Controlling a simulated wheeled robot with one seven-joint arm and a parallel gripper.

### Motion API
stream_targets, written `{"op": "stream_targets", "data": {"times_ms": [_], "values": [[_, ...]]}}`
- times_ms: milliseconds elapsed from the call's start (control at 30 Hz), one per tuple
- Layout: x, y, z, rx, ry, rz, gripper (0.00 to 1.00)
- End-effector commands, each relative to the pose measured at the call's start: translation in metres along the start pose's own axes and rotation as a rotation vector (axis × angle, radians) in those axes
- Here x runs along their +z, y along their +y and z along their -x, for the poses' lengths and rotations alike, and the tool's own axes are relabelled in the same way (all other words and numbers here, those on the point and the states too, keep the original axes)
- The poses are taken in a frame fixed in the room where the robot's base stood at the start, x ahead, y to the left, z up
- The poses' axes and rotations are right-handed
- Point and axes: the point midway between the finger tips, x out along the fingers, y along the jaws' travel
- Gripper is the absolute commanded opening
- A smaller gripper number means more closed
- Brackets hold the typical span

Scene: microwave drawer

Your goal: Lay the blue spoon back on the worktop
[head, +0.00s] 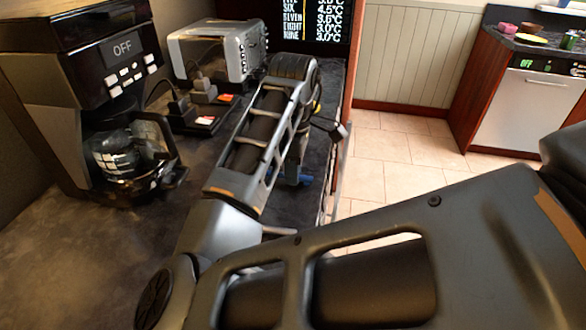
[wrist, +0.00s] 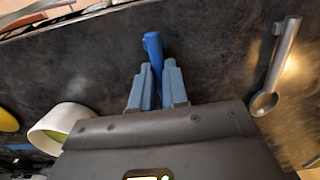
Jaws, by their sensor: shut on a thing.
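In the wrist view my gripper (wrist: 157,76) is shut on the blue spoon (wrist: 152,45). The spoon's rounded blue end sticks out past the fingertips over the dark worktop (wrist: 215,40). The rest of the spoon is hidden between and behind the fingers. I cannot tell whether the spoon touches the worktop. In the head view my arm covers most of the gripper, and only a small bit of blue shows low beside it on the worktop (head: 120,245).
A grey metal spoon (wrist: 277,65) lies right of my gripper, and a white cup with green inside (wrist: 60,127) is to the left. A coffee machine (head: 85,75) and toaster (head: 215,50) stand along the worktop. The worktop's edge drops to a tiled floor (head: 395,150).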

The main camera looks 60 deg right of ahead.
Motion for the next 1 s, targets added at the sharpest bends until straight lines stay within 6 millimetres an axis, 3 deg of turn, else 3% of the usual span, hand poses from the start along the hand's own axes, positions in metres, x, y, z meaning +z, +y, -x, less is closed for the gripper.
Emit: {"op": "stream_targets", "data": {"times_ms": [567,600,867,1000], "values": [[0.0002,0.0,-0.0079,0.0,-0.001,0.0,0.0],[0.0001,0.0,-0.0075,0.0,0.0,0.0,0.18],[0.0,0.0,-0.0075,0.0,0.0,0.0,0.43],[0.0,0.0,-0.0075,0.0,0.0,0.0,0.44]]}}
